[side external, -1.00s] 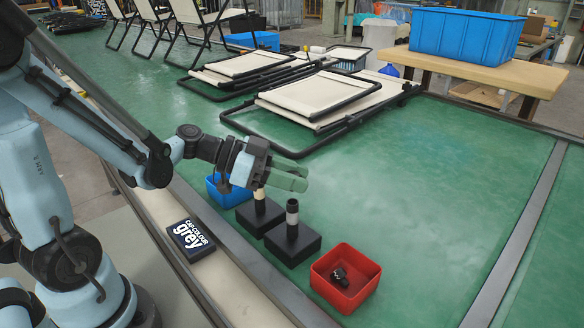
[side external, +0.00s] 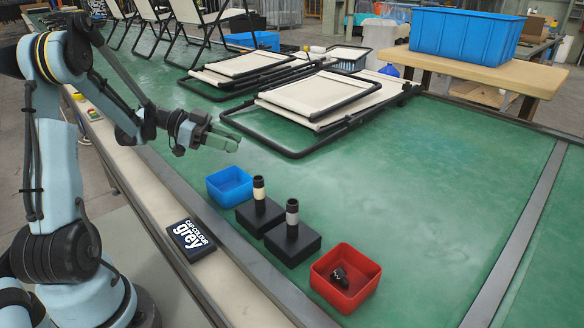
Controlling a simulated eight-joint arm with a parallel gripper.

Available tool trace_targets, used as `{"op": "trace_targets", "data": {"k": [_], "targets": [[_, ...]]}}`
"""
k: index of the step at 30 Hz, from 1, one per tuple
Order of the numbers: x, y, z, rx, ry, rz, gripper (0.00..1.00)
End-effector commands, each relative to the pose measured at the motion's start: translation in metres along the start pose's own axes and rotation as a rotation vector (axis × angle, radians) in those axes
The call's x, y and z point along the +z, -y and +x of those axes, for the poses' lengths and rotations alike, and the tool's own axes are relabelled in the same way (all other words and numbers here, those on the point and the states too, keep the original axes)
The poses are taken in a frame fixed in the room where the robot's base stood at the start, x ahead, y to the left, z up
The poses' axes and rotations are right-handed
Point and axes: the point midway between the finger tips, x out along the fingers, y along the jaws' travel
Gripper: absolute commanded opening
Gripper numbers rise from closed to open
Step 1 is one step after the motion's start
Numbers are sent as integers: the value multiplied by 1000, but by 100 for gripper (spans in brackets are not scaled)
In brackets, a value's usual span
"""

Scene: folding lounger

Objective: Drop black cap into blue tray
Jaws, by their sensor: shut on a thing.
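My gripper (side external: 222,141) with green fingers is shut, above the green table behind the blue tray, held roughly level. The black cap in its grip cannot be made out clearly between the fingers. The blue tray (side external: 213,192) stands on the table in front of and below my gripper, apart from it. The visible part of its inside looks empty.
Two black blocks (side external: 308,241) carry upright dark-topped posts, one cream (side external: 259,194) and one grey (side external: 292,217). A red tray (side external: 361,296) holds small black pieces. Lounger frames (side external: 322,98) lie behind; the table's right is clear.

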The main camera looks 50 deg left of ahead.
Motion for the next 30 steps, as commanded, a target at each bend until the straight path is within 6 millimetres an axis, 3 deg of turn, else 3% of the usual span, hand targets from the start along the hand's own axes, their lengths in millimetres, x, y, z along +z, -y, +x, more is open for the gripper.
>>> {"op": "trace_targets", "data": {"k": [12,25,26,30], "targets": [[40,0,16,-1,0,0,0],[47,0,18,-1,0,0,0],[47,0,18,-1,0,0,35],[47,0,18,-1,0,0,56]]}}
